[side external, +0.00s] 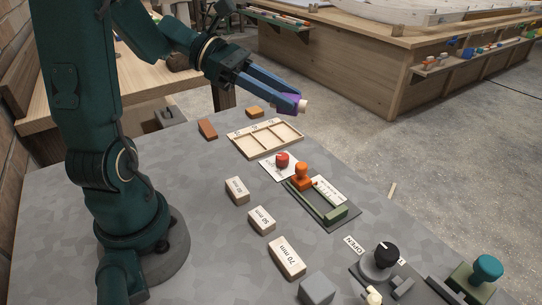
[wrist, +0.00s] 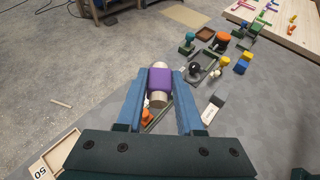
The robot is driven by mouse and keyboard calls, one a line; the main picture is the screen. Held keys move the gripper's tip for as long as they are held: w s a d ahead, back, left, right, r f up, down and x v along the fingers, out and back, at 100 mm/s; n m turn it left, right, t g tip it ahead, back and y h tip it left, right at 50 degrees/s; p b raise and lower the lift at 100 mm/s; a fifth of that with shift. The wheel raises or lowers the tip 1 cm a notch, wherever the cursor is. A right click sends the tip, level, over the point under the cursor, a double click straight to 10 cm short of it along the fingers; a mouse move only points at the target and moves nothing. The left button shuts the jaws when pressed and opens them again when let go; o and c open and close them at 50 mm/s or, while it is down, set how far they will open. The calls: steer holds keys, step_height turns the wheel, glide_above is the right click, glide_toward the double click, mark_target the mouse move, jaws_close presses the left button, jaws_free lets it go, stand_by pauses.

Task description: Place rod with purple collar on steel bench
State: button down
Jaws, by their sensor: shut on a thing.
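The rod with purple collar is held in my gripper (side external: 288,100), above the far part of the grey bench top (side external: 205,165). Its pale end (side external: 302,106) sticks out past the blue fingers in the side view. In the wrist view the purple collar (wrist: 160,79) sits between the two blue fingers, with pale rod ends above and below it. My gripper is shut on the collar, and the rod hangs clear of any surface. The grey bench top (wrist: 240,110) also shows in the wrist view, to the right of the fingers.
A wooden compartment tray (side external: 265,139), a red knob (side external: 282,160), an orange-handled piece (side external: 302,177) on a green fixture, and labelled wooden blocks (side external: 287,257) stand on the bench. A black knob (side external: 386,255) and teal knob (side external: 487,268) are at the near right. Bare bench lies left of the blocks.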

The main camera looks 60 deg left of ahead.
steer(key=shift+w+a+r, duration=0.15)
steer(key=shift+w+a, duration=0.05)
steer(key=shift+w, duration=0.05)
steer(key=shift+w+m+g+h, duration=0.3)
steer(key=shift+m+g+h, duration=0.1)
steer(key=shift+m+g, duration=0.2)
steer(key=w+d+f+m+g+h, duration=0.2)
steer(key=w+d+f+m+g, duration=0.1)
steer(key=f+m+g, duration=0.1)
steer(key=m+g, duration=0.2)
steer(key=g, duration=0.1)
glide_above(314, 199)
step_height(314, 199, down, 5)
steer(key=shift+f, duration=0.1)
steer(key=shift+f, duration=0.1)
step_height(314, 199, down, 9)
steer(key=shift+f, duration=0.2)
